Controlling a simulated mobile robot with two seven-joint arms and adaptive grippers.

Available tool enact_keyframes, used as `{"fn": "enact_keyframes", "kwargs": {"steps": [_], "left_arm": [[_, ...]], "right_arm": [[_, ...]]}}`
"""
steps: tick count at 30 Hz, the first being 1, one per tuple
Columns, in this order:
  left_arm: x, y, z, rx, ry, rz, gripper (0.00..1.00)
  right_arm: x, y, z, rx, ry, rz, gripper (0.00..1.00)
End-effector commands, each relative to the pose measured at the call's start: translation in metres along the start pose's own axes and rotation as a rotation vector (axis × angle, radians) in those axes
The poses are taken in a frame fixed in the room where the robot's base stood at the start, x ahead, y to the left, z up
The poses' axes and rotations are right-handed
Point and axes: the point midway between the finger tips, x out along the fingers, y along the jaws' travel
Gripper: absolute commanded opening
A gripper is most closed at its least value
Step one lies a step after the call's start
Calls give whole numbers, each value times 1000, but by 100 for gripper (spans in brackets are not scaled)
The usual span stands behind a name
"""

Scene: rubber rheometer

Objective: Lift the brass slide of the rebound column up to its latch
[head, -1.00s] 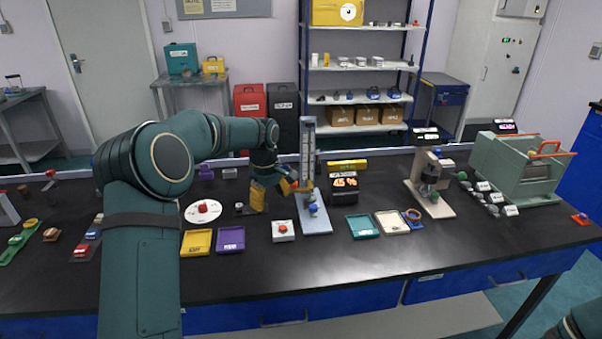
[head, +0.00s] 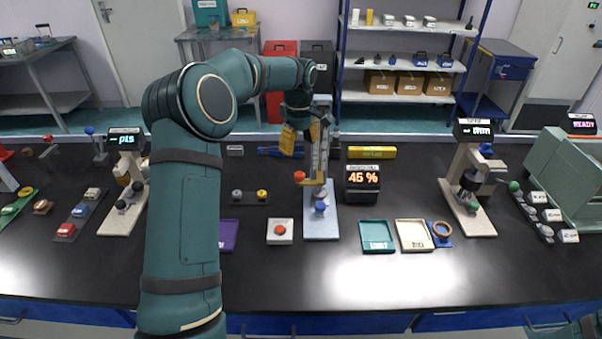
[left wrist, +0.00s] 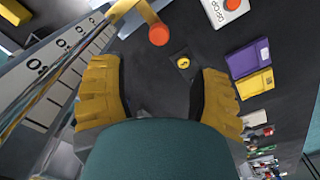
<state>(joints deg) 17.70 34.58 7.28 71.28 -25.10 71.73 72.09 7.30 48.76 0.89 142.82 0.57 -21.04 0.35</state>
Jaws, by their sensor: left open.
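The rebound column (head: 321,155) stands upright on a pale base plate in the middle of the bench. Its brass slide (head: 314,183) sits low on the column, with an orange-red knob (head: 299,176) sticking out to the left. The left wrist view shows the knob (left wrist: 158,34) on its brass arm at the top, beyond my fingertips, and the column's scale (left wrist: 45,85) at the left. My left gripper (head: 303,138) has yellow fingers, open and empty, beside the column's upper part, above the knob and apart from it. The latch cannot be made out. My right gripper is out of frame.
A display reading 45 % (head: 362,180) stands just right of the column. A white box with an orange button (head: 280,231) is at its front left. Green (head: 377,236) and cream (head: 413,235) trays lie at front right. The front bench strip is clear.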

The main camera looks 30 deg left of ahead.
Motion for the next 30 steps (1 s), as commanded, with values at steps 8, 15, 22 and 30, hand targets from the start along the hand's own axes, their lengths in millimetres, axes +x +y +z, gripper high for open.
{"fn": "enact_keyframes", "kwargs": {"steps": [8,15,22,30], "left_arm": [[58,-1,0,-1,-3,-3,63],[94,0,0,-1,-2,-1,63],[108,0,0,-2,-1,0,63],[108,0,0,-1,-1,0,63]], "right_arm": [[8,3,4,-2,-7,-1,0],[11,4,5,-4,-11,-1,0],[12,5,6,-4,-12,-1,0],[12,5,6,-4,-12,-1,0]]}}
